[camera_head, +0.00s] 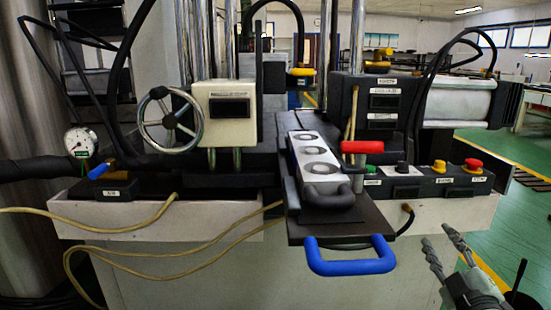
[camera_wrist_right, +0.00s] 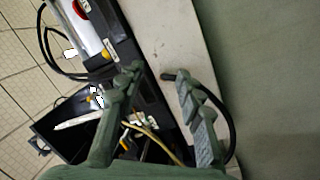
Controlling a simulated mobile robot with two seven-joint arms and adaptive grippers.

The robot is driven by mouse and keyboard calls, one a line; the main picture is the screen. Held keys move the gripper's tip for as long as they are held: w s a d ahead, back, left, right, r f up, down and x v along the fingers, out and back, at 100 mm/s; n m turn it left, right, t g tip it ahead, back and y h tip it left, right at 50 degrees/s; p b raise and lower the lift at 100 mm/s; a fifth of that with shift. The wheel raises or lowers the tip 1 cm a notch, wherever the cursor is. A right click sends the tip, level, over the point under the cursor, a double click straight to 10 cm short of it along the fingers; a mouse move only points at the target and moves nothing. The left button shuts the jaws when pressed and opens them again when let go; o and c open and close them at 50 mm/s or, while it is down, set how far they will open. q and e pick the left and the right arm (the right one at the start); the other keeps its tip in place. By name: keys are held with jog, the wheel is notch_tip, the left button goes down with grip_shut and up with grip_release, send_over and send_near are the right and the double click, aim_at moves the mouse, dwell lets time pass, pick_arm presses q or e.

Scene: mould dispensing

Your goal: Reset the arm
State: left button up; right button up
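My right gripper (camera_head: 437,238) is at the lower right of the head view, in front of the machine's right side. Its two fingers point up and stand apart. In the right wrist view the gripper (camera_wrist_right: 160,74) shows two green-grey fingers with a clear gap between them and nothing held. A black hose end at the pale machine panel's edge shows between the fingertips. My left gripper does not show in either view.
The machine holds a grey mould (camera_head: 318,165) on a dark plate with a blue handle (camera_head: 350,268). A red handle (camera_head: 362,147) and a button panel (camera_head: 440,180) stand right of it. Green floor is open at right.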

jog(key=s+f+m+g+h, duration=0.1)
jog(key=s+f+m+g, duration=0.15)
jog(key=f, duration=0.45)
jog(key=s+f+m+g, duration=0.1)
jog(key=s+f+g, duration=0.15)
jog(key=f, duration=0.35)
pick_arm(q)
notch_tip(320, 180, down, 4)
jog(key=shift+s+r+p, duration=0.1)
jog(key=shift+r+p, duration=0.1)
jog(key=shift+p, duration=0.5)
pick_arm(e)
jog(key=s+a+f+m+g, duration=0.1)
jog(key=s+a+f+g, duration=0.1)
jog(key=s+f, duration=0.5)
jog(key=s+a+f+m+g, duration=0.2)
jog(key=s+a+f+g, duration=0.1)
jog(key=s+f+g, duration=0.2)
jog(key=s+a+f+m+g+y, duration=0.1)
jog(key=s+f+g, duration=0.3)
jog(key=s+f, duration=0.5)
jog(key=shift+s+a+f, duration=0.15)
jog(key=shift+s+a, duration=0.55)
jog(key=shift+a, duration=0.2)
